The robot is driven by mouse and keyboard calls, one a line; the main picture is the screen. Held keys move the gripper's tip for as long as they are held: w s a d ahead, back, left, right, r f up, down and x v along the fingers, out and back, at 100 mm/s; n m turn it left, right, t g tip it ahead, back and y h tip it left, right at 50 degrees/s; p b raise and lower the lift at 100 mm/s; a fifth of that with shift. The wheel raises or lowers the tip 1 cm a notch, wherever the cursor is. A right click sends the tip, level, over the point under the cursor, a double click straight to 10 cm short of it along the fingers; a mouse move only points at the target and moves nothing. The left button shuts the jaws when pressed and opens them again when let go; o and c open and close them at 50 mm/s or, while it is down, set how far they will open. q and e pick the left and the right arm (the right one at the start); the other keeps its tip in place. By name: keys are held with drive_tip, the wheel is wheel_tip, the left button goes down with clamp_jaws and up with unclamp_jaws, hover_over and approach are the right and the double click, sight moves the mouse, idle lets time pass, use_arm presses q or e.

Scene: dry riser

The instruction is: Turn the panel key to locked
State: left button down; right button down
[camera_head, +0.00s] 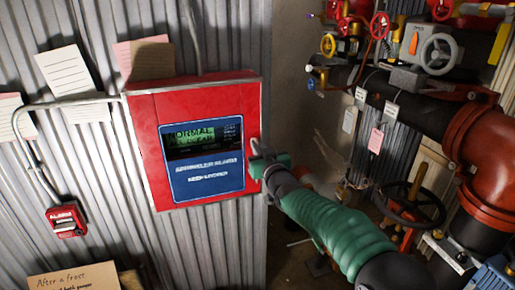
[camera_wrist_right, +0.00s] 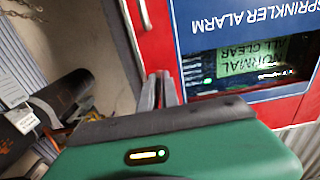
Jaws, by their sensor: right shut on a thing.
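The red alarm panel (camera_head: 150,135) is mounted on the corrugated wall, with a lit green display (camera_head: 193,135) reading NORMAL and a blue label plate. It also shows upside down in the right wrist view (camera_wrist_right: 160,40). My right gripper (camera_head: 255,153) is at the panel's right edge. In the right wrist view its two fingers (camera_wrist_right: 160,88) are close together against the red front, beside the display. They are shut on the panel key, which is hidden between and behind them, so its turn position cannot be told. My left gripper is not in view.
A small red alarm box (camera_head: 66,220) hangs at the lower left on a grey conduit. Paper notes (camera_head: 64,70) are on the wall. Dark pipes, a red elbow (camera_head: 495,165) and valve handwheels (camera_head: 410,203) crowd the right side, close to my right arm.

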drive_tip(key=c, duration=1.6)
unclamp_jaws()
drive_tip(key=b+v, duration=0.2)
drive_tip(key=v, duration=1.4)
drive_tip(key=shift+s+b, duration=0.4)
drive_tip(key=shift+d+f, duration=0.1)
drive_tip(key=shift+d, duration=0.05)
drive_tip(key=s+d+f+m+g+h+p, duration=0.1)
drive_tip(key=s+d+f+g+h+p, duration=0.1)
drive_tip(key=s+d+f+g, duration=0.45)
drive_tip(key=s+d+f+m+g+h+p, duration=0.1)
drive_tip(key=s+d+f+h+p, duration=0.15)
drive_tip(key=f, duration=0.75)
drive_tip(key=s+d+f+m+g, duration=0.1)
drive_tip(key=s+d+f+g, duration=0.1)
drive_tip(key=s, duration=0.7)
drive_tip(key=s+d+f+g+h+p, duration=0.1)
drive_tip(key=s+d+f+g, duration=0.2)
drive_tip(key=s, duration=0.7)
wheel_tip(320, 180, down, 4)
drive_tip(key=shift+d+f+m+g, duration=0.15)
drive_tip(key=shift+f+m+g, duration=0.2)
drive_tip(key=shift+g, duration=0.7)
